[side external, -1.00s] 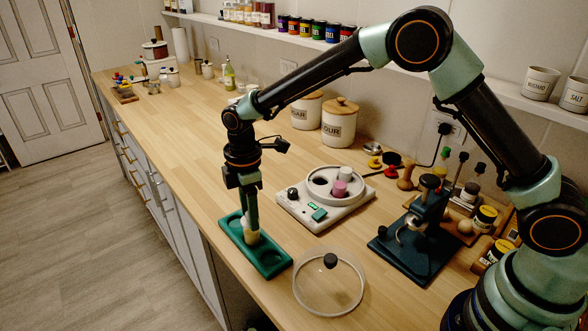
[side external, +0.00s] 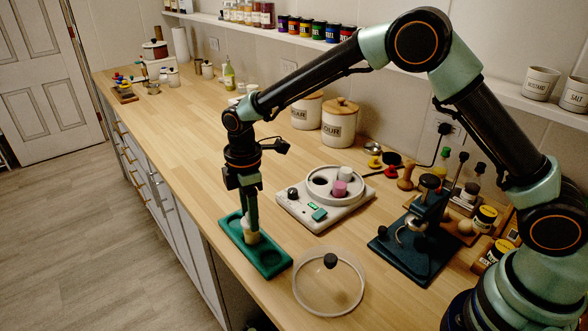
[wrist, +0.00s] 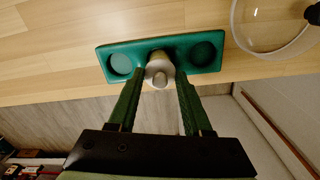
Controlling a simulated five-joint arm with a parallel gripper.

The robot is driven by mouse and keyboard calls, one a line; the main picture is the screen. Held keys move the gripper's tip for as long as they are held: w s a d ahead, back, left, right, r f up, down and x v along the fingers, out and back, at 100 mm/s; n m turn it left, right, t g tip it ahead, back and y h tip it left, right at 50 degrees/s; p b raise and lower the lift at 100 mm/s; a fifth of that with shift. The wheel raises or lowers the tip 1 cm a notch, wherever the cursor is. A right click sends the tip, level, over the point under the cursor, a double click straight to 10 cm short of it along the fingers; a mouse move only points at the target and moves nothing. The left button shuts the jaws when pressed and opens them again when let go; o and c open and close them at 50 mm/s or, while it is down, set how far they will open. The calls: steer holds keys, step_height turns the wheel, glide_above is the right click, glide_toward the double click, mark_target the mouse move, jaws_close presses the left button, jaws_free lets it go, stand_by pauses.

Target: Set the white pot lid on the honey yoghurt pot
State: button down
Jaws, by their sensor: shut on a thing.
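My gripper (wrist: 159,80) points down over the green tray (wrist: 110,47). Its two green fingers are shut on the white pot lid (wrist: 160,78), a small pale piece with a knob, between the fingertips. Directly under it is a cream pot (wrist: 158,58) in the middle of the tray, which seems to be the honey yoghurt pot. In the side view the gripper (side external: 250,222) and the cream pot (side external: 253,239) line up closely. The fingers hide part of both. I cannot tell whether the lid touches the pot's rim.
A white appliance (side external: 292,211) holding a pink pot (side external: 339,189) and a white pot (side external: 345,174) stands right of the tray. A clear round cover (side external: 328,302) with a black knob lies in front. A dark blue press (side external: 412,255) stands further right.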

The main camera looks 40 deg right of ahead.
steer(key=shift+f, duration=0.35)
stand_by(0.3)
jaws_free()
steer(key=shift+r, duration=0.1)
steer(key=shift+r, duration=3.4)
